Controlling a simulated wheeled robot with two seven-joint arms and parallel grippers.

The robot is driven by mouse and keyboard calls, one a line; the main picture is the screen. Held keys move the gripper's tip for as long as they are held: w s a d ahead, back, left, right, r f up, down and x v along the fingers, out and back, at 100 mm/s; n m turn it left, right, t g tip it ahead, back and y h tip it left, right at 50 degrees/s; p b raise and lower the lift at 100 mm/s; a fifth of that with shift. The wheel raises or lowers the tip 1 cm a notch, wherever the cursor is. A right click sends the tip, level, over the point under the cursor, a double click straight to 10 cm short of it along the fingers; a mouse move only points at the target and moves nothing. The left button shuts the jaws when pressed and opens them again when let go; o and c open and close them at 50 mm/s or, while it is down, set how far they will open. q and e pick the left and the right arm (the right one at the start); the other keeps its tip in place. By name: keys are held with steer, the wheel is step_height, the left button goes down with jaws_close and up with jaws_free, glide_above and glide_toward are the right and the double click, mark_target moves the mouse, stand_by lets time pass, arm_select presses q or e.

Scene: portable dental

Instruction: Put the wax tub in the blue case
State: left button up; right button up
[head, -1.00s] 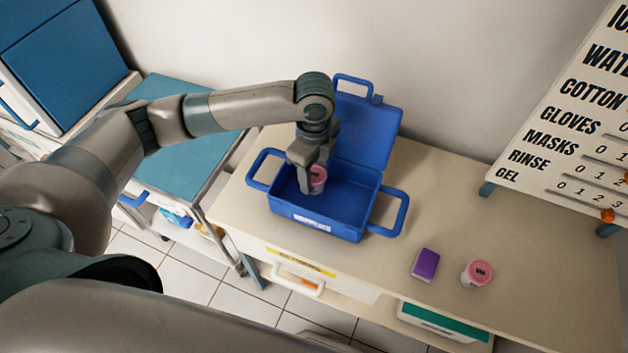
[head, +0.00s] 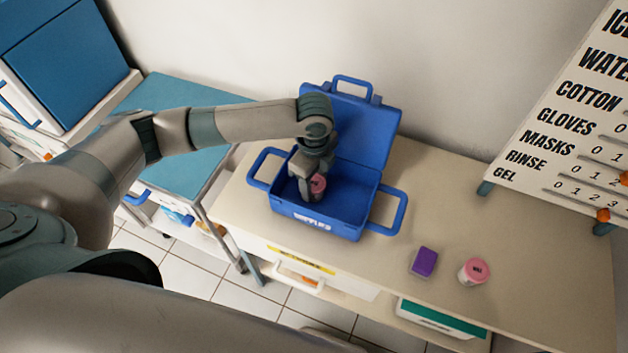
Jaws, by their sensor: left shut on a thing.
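The blue case (head: 355,207) stands open on the bench, its lid (head: 350,130) raised at the back. My left gripper (head: 310,188) points down inside the left part of the case. It is shut on a wax tub (head: 319,183) with a pink lid, low in the case; I cannot tell whether the tub touches the case floor. A second pink-lidded tub (head: 474,271) stands on the bench at the right. My right gripper is not in view.
A purple block (head: 424,261) lies on the bench (head: 440,200) beside the second tub. A white sign board (head: 570,130) with sliders stands at the back right. A teal-topped cart (head: 185,160) is at the left. The case handles stick out at both sides.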

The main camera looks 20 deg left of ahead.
mark_target(314, 182)
arm_select(q)
steer(key=o, duration=1.1)
steer(key=shift+r, duration=0.1)
steer(key=shift+r+b, duration=1.5)
steer(key=shift+r, duration=4.5)
